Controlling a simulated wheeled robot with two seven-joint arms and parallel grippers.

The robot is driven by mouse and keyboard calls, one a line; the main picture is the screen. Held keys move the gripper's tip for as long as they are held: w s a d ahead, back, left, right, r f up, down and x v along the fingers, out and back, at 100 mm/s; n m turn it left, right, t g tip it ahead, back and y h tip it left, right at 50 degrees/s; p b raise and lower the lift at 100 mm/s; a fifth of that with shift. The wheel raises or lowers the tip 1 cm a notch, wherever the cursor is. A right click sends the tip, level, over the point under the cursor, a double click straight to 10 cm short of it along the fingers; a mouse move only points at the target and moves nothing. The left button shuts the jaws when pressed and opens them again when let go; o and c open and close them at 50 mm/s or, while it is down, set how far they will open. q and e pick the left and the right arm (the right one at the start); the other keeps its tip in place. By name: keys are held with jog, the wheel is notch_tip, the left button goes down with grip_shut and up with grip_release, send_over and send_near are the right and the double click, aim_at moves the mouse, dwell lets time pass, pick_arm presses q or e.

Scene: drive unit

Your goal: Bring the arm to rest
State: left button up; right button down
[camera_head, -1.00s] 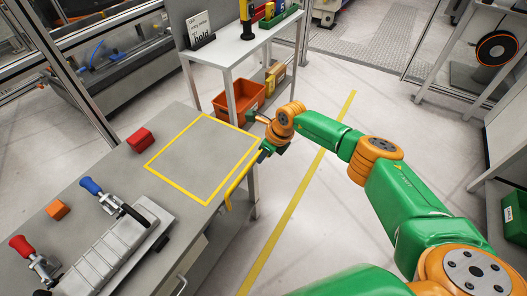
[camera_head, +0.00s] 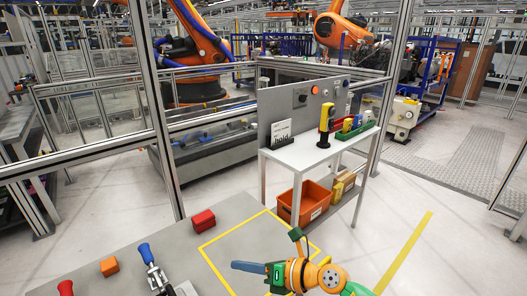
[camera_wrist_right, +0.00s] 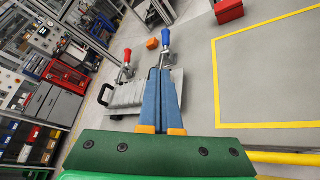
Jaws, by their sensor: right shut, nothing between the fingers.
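Parts of my right arm show at the bottom of the head view. My left arm does not show.
A red block (camera_head: 203,221) and an orange cube (camera_head: 109,266) sit on the workbench. A shelf table (camera_head: 308,153) stands behind it, with an orange bin (camera_head: 312,203) below and a yellow tool (camera_head: 325,124) on top. Open floor (camera_head: 375,225) lies to the right.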

notch_tip(320, 180, up, 7)
jog(key=m+t+y, duration=0.1)
jog(key=m+t, duration=0.6)
jog(key=m, duration=0.3)
jog(key=d+m+t+h, duration=0.4)
jog(key=d+m+h, duration=0.3)
jog(key=m, duration=0.5)
jog(key=s+d+f+m+g+h, duration=0.45)
jog(key=d+f+m+h, duration=0.25)
jog(key=d+f+m, duration=0.3)
jog(key=s+d+f+m+g, duration=0.1)
jog(key=s+f+m+g, duration=0.3)
jog(key=s, duration=0.6)
jog(key=s+d+f+m+g, duration=0.2)
jog(key=s+f+g, duration=0.35)
jog(key=s, duration=0.55)
notch_tip(320, 180, down, 17)
jog(key=s+g, duration=0.1)
jog(key=s, duration=0.1)
jog(key=s+d+f+g, duration=0.1)
jog(key=s+f, duration=0.8)
jog(key=s, duration=0.2)
jog(key=shift+s+d+f+y, duration=0.3)
jog(key=shift+s+d+f, duration=0.05)
jog(key=shift+s+d, duration=0.05)
